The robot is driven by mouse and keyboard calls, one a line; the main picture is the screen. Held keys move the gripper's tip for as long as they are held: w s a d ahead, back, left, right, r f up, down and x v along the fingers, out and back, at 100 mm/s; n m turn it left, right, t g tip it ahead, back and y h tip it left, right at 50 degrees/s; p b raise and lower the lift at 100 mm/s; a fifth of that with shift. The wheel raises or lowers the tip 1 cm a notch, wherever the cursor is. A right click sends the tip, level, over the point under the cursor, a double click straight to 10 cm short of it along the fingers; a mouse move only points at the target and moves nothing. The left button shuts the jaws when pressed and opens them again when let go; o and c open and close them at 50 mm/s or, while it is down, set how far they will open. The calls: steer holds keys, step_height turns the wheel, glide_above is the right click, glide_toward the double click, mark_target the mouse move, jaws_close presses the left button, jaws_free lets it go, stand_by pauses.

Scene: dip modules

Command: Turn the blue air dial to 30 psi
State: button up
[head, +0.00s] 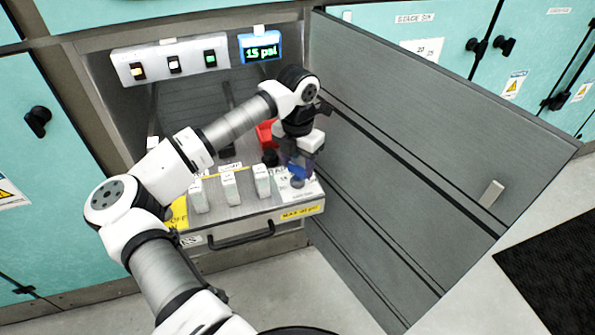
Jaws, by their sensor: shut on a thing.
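The blue air dial (298,173) sits at the right end of the pulled-out panel, on a pale label plate. My gripper (298,164) points down over it and is shut on the dial; the fingers hide part of it. A small blue-framed display (261,47) at the top of the cabinet reads 15 psi in green. A yellow label (300,212) on the panel's front edge below the dial appears to read a maximum psi value, too small to read surely. The dial's pointer and scale cannot be made out.
Several white blocks (230,187) stand on the panel left of the dial. A red part (266,133) is behind my gripper. The open grey cabinet door (400,150) stands close on the right. A switch box (170,62) hangs at the upper left. A black handle (240,237) is on the panel front.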

steer(key=m+b, duration=0.4)
steer(key=m, duration=0.2)
steer(key=shift+m, duration=0.3)
steer(key=m+b, duration=0.1)
steer(key=m, duration=0.2)
steer(key=shift+m, duration=0.3)
steer(key=m, duration=0.3)
steer(key=shift+m+b, duration=0.3)
steer(key=shift+b, duration=0.1)
steer(key=m, duration=0.5)
steer(key=shift+w+r, duration=0.1)
steer(key=m, duration=0.6)
steer(key=shift+m, duration=0.3)
steer(key=o, duration=1)
